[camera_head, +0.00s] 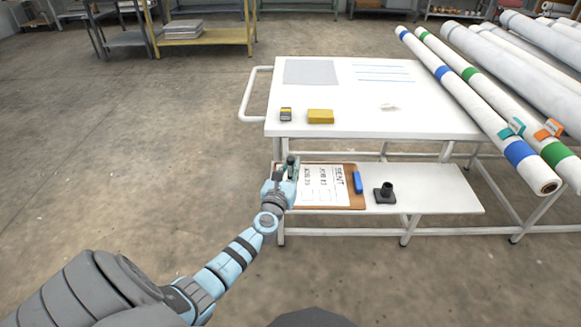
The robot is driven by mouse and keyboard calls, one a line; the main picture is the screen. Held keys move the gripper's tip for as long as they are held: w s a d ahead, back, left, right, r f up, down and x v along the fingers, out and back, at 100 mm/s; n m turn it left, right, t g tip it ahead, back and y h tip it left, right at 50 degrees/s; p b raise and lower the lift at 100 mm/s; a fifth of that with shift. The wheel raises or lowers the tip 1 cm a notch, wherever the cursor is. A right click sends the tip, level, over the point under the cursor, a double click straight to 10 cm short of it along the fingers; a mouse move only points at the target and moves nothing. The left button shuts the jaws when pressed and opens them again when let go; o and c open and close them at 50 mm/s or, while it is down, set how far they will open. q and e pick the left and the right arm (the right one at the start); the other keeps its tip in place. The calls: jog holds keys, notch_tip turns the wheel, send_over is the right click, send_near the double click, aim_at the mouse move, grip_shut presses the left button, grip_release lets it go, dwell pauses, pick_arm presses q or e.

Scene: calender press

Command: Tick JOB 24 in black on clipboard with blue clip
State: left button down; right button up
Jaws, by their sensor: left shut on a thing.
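The brown clipboard (357,201) lies on the lower shelf of the white table, its blue clip (357,182) at the right edge. Its white sheet (323,187) reads sideways, with SENT nearest the clip and JOB lines with boxes to the left; the numbers are too small to read surely. My left gripper (290,170) is at the clipboard's left end and covers part of it. It is shut on a small dark object (290,159), perhaps a marker, mostly hidden by the fingers. Whether it touches the sheet cannot be told. My right gripper is out of view.
A black holder (385,193) stands right of the clipboard on the shelf (440,190). The tabletop (355,105) above holds a yellow block (320,116), a small dark-and-yellow item (286,114) and a white scrap (388,107). Long rolls (480,115) lie at the right.

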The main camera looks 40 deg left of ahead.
pick_arm(q)
jog(key=shift+f+b, duration=0.4)
jog(key=shift+f, duration=0.05)
dwell(0.6)
jog(key=shift+s+a, duration=0.1)
jog(key=shift+s, duration=0.5)
dwell(0.4)
dwell(0.4)
jog(key=shift+s+d+p, duration=0.1)
jog(key=shift+d+p, duration=0.25)
jog(key=shift+d, duration=0.2)
dwell(0.5)
jog(key=shift+s+d, duration=0.15)
jog(key=shift+d, duration=0.35)
dwell(0.4)
